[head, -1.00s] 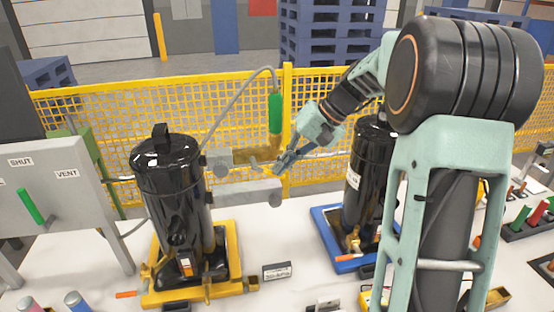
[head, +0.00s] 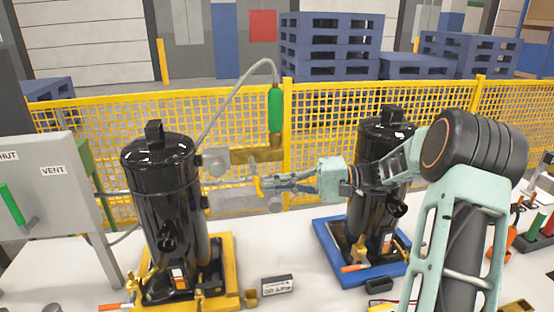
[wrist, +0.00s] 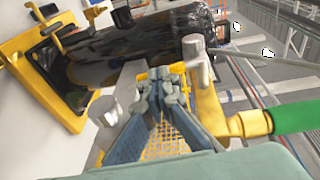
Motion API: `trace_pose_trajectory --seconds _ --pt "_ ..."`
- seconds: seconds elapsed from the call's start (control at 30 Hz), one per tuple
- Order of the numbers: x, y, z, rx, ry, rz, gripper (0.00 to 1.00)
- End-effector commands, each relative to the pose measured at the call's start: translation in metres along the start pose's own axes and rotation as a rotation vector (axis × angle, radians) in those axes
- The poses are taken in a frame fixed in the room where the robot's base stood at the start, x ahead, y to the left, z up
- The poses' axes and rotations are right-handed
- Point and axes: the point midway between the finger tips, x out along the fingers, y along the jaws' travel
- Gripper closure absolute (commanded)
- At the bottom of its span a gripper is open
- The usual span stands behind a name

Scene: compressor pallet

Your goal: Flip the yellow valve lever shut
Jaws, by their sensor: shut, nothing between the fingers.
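In the wrist view my gripper (wrist: 163,88) lies between a grey bar (wrist: 122,105) and a brass pipe (wrist: 210,112). The lever is not clearly made out there; my fingers may hide it.
A green-sleeved hose (head: 275,110) rises from a brass fitting (head: 265,153) just above my gripper. A second black compressor (head: 372,205) on a blue pallet stands close behind my arm. A yellow mesh fence (head: 90,110) runs behind. A grey panel (head: 45,185) stands at left.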

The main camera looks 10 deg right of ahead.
Motion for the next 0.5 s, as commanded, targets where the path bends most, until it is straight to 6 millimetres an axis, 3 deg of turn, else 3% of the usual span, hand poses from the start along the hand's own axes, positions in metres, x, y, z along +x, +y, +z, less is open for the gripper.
trace_pose_trajectory --seconds 0.5 --pt "0.0090 0.0048 0.0018 0.002 -0.001 -0.010 1.00"
